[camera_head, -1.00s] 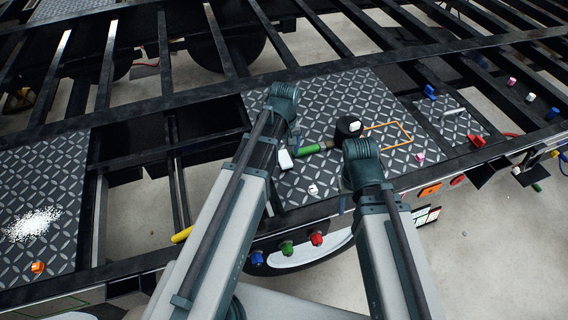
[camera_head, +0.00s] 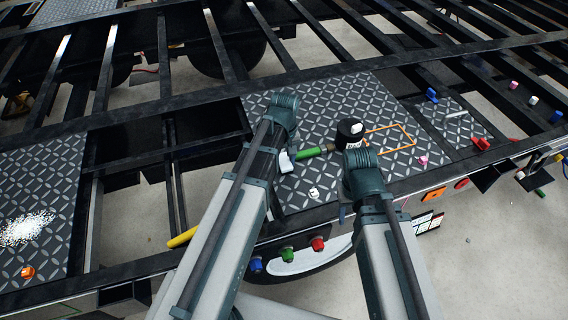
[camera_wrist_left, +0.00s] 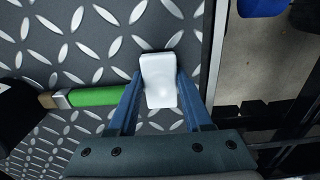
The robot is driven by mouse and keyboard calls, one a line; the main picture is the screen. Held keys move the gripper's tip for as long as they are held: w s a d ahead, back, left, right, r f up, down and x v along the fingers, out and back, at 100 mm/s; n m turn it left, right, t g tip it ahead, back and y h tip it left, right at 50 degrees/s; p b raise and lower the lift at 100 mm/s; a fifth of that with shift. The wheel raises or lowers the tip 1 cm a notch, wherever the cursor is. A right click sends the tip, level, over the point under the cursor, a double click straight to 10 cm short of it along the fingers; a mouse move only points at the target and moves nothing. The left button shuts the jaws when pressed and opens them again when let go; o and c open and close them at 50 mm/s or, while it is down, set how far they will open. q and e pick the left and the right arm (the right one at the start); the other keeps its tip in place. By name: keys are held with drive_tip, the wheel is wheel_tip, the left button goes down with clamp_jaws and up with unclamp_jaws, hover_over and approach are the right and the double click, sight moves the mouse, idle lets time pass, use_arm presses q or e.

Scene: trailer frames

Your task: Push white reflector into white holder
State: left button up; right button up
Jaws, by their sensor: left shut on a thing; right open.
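My left gripper (camera_wrist_left: 160,88) is shut on a flat white rectangular piece, which looks like the white reflector (camera_wrist_left: 161,70). Its blue fingers grip the piece from both sides above the diamond plate. In the head view the reflector (camera_head: 286,163) shows only partly beside my left wrist. My right gripper (camera_head: 343,212) is mostly hidden under its own wrist; a blue finger shows near the plate's front edge, and it is open. I cannot make out a white holder for certain.
A green-handled tool (camera_head: 313,152) and a black round object with a white label (camera_head: 350,132) lie on the diamond plate (camera_head: 400,180). A small white block (camera_head: 314,193) lies between my arms. An orange wire loop (camera_head: 403,137) is at the right. Blue, green and red knobs line the front edge.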

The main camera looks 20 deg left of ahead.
use_arm(q)
drive_tip(key=shift+c, duration=1.3)
drive_tip(key=shift+r, duration=0.15)
clamp_jaws()
use_arm(e)
drive_tip(key=shift+r, duration=0.15)
